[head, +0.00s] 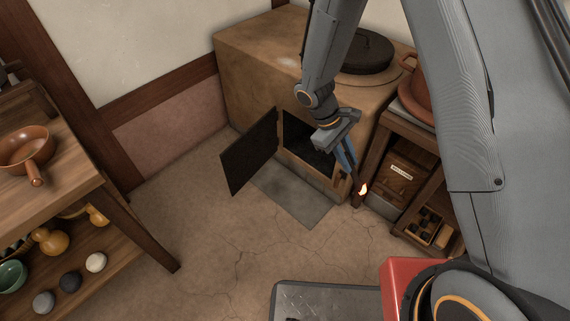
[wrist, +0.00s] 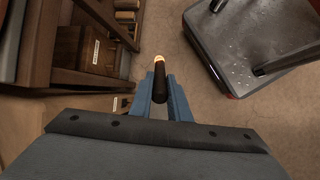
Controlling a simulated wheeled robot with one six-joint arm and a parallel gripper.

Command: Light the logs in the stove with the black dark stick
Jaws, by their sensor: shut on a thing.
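My gripper (head: 346,160) is in front of the right side of the stove (head: 245,67), pointing down. It is shut on the black dark stick (wrist: 158,80), which also shows in the wrist view between the blue fingers (wrist: 159,97). The stick's far end glows, and a small flame (head: 363,187) burns there in the head view. The stove is a tan block with its dark door (head: 250,152) swung open to the left. Its opening (head: 305,146) is dark, and I cannot make out the logs inside. The flame is outside the opening, to its lower right.
A wooden shelf (head: 385,140) with a clay pot (head: 416,90) and a labelled box (head: 403,172) stands close right of the stove. A table (head: 60,165) with a clay pan (head: 27,150) is at left. A grey slab (head: 292,200) lies before the stove; the middle floor is clear.

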